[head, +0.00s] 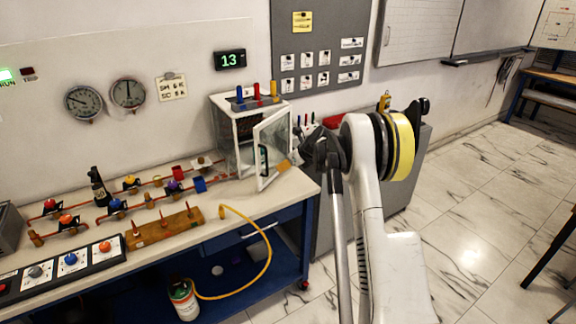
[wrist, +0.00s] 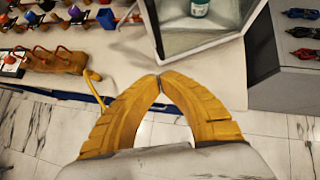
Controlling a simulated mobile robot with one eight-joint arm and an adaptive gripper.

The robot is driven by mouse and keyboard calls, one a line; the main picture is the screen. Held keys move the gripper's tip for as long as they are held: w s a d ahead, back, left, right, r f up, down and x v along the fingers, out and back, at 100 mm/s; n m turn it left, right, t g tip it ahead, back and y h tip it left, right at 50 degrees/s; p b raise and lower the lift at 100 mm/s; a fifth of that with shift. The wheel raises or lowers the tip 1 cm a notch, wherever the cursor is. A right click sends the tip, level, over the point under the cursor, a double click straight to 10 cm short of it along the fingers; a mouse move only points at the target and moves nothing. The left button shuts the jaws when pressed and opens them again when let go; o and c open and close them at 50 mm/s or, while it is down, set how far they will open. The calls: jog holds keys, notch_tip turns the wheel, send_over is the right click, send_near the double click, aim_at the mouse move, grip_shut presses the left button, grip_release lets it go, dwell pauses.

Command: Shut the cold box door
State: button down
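The cold box (head: 224,130) is a white-framed case at the right end of the bench. Its glass door (head: 274,135) stands open, swung out toward the front, with a dark handle (head: 263,158) near its free edge. My gripper (head: 284,165) is just right of the door, low beside its glass; whether it touches cannot be told. In the wrist view my gripper's orange fingers (wrist: 160,77) meet at the tips with nothing between them. White framing (wrist: 205,49) of the cold box or its door lies just beyond the tips. A green-and-white container (wrist: 199,8) shows behind it.
Pipes with coloured valves and a wooden block (head: 165,227) lie on the bench left of the door. A yellow hose (head: 268,250) hangs off the front edge.

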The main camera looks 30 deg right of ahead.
jog(key=w+a+f+b, duration=0.1)
jog(key=w+a+f, duration=0.1)
jog(key=w, duration=0.3)
jog(key=shift+w, duration=0.4)
